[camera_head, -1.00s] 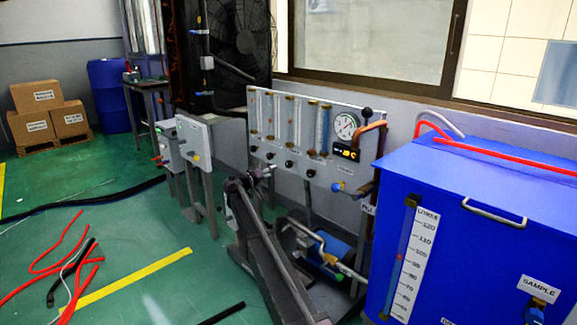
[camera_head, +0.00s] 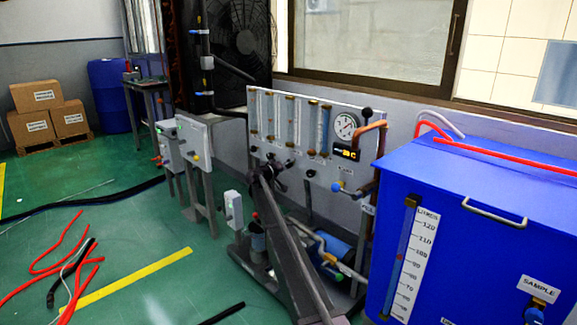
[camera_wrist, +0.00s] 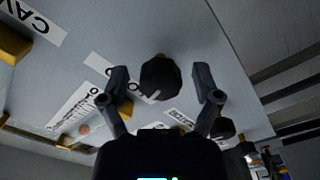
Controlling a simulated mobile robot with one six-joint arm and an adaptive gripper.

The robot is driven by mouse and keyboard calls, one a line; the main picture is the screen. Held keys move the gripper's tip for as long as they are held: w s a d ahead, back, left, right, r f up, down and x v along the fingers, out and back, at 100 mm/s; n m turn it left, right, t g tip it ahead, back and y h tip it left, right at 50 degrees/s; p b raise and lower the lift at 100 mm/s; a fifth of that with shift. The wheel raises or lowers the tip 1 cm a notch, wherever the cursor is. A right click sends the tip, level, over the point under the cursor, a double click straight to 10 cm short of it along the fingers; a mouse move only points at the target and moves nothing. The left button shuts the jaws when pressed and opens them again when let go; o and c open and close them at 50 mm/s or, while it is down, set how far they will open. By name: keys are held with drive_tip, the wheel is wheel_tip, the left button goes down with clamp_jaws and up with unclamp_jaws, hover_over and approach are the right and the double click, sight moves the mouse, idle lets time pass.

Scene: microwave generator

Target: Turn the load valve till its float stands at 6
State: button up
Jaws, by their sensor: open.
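The grey upright panel (camera_head: 347,104) carries several clear flow tubes (camera_head: 290,120) with a row of dark valve knobs (camera_head: 311,173) below them. The floats and scales are too small to read in the head view. My gripper (camera_head: 280,174) is in front of the lower left part of the panel. In the wrist view, my open gripper (camera_wrist: 158,75) has one finger on either side of a dark round knob (camera_wrist: 161,80), with gaps showing at both sides. A label beside this knob is partly hidden and cannot be read fully, so I cannot tell which valve it is.
A round gauge (camera_head: 346,125) and a small display (camera_head: 346,153) sit at the panel's right end. A big blue tank (camera_head: 460,200) stands close on the right. Grey boxes on posts (camera_head: 193,141) stand left. Red hoses (camera_head: 62,250) lie on the green floor.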

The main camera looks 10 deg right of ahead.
clamp_jaws()
drive_tip(key=shift+n, duration=0.7)
unclamp_jaws()
idle(0.3)
drive_tip(key=v, duration=1.2)
